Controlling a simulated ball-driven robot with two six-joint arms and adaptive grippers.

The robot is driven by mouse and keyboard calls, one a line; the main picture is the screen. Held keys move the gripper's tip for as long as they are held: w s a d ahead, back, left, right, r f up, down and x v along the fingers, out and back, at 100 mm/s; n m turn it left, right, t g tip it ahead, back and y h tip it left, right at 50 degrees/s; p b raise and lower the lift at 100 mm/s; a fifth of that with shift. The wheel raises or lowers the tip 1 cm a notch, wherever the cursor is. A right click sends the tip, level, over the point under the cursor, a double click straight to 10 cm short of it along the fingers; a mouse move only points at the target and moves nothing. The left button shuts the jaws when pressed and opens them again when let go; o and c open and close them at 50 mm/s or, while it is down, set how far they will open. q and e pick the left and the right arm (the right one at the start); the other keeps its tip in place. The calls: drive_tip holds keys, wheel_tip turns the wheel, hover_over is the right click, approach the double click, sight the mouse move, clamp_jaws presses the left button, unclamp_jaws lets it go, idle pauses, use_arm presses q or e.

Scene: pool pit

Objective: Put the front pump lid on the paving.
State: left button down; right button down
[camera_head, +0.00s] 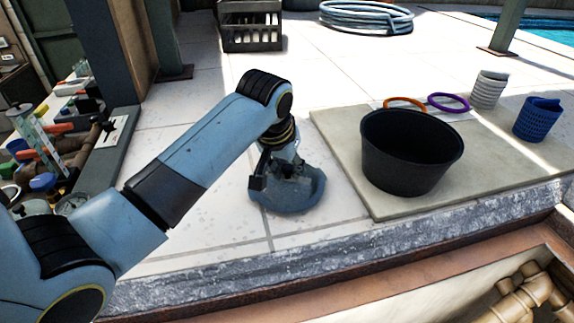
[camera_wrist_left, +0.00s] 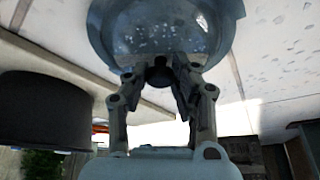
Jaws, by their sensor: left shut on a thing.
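The front pump lid (camera_head: 292,196) is a round, blue-grey, see-through disc at the middle of the head view, over the pale paving (camera_head: 330,228). My left gripper (camera_head: 286,172) is above it and shut on the knob at its middle. In the left wrist view the lid (camera_wrist_left: 165,28) fills the top, with the two fingers of the left gripper (camera_wrist_left: 160,72) closed on its dark knob. I cannot tell whether the lid touches the paving or hangs just above it. My right gripper is not in view.
A black bucket (camera_head: 408,155) stands on a beige slab (camera_head: 350,165) right of the lid. Orange (camera_head: 404,103) and purple (camera_head: 449,102) rings, a white ribbed cylinder (camera_head: 489,90) and a blue basket (camera_head: 537,118) are behind it. A rough stone edge drops to a pit with pipes (camera_head: 525,297).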

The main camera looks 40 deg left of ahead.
use_arm(q)
drive_tip(key=shift+f, duration=0.2)
drive_tip(key=c, duration=1)
unclamp_jaws()
drive_tip(key=v, duration=1.2)
